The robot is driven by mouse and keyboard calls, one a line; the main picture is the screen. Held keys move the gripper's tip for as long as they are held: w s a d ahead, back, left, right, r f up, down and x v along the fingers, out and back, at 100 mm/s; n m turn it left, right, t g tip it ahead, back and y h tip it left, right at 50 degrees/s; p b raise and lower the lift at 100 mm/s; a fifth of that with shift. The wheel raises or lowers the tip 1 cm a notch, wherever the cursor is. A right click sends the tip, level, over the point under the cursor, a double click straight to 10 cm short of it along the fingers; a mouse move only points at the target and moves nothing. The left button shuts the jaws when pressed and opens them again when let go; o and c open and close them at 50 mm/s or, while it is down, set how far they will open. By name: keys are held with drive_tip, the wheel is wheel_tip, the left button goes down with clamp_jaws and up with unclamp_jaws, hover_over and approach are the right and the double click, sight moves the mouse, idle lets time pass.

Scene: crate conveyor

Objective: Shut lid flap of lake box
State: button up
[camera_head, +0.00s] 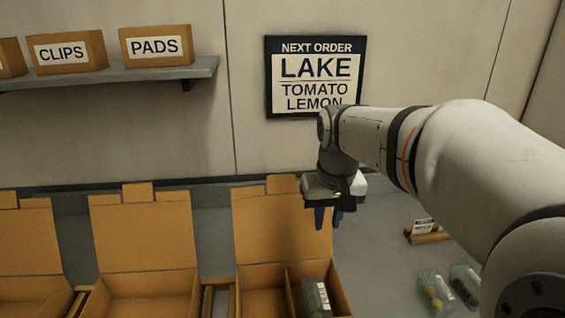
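Three brown cardboard boxes stand in a row with their lid flaps raised; no name shows on any, so I cannot tell which is the lake box. The right box (240,305) has a divider and a clear pack (316,298) in its right compartment. Its raised lid flap (268,232) leans back behind it. The middle box (150,285) and its lid flap (140,232) are open. My gripper (328,226) points down, its blue fingertips overlapping the right edge of the right lid flap in the picture. I cannot tell whether it touches or how wide it is open.
A left box's lid flap (28,242) is cut by the frame edge. Clear packs (437,291) and a small wooden stand (428,233) lie at right. A wall sign (316,77) reads LAKE, TOMATO, LEMON. A shelf (110,75) holds labelled boxes. Grey surface right of the boxes is partly free.

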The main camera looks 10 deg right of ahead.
drive_tip(key=shift+g, duration=0.5)
drive_tip(key=w+r, duration=0.2)
drive_tip(key=w, duration=0.1)
drive_tip(key=w+r+p, duration=0.1)
drive_tip(key=w, duration=0.3)
drive_tip(key=w+r+p, duration=0.1)
drive_tip(key=w+r, duration=0.1)
drive_tip(key=w, duration=0.2)
drive_tip(key=shift+w+d+r, duration=0.2)
drive_tip(key=shift+r, duration=0.1)
clamp_jaws()
drive_tip(key=w+r+g+p, duration=0.1)
drive_tip(key=w+r+p, duration=0.15)
drive_tip(key=w, duration=0.85)
drive_tip(key=s+f+p, duration=0.3)
drive_tip(key=f, duration=0.6)
drive_tip(key=shift+d+f, duration=0.25)
drive_tip(key=shift+f, duration=0.1)
drive_tip(key=shift+s, duration=0.15)
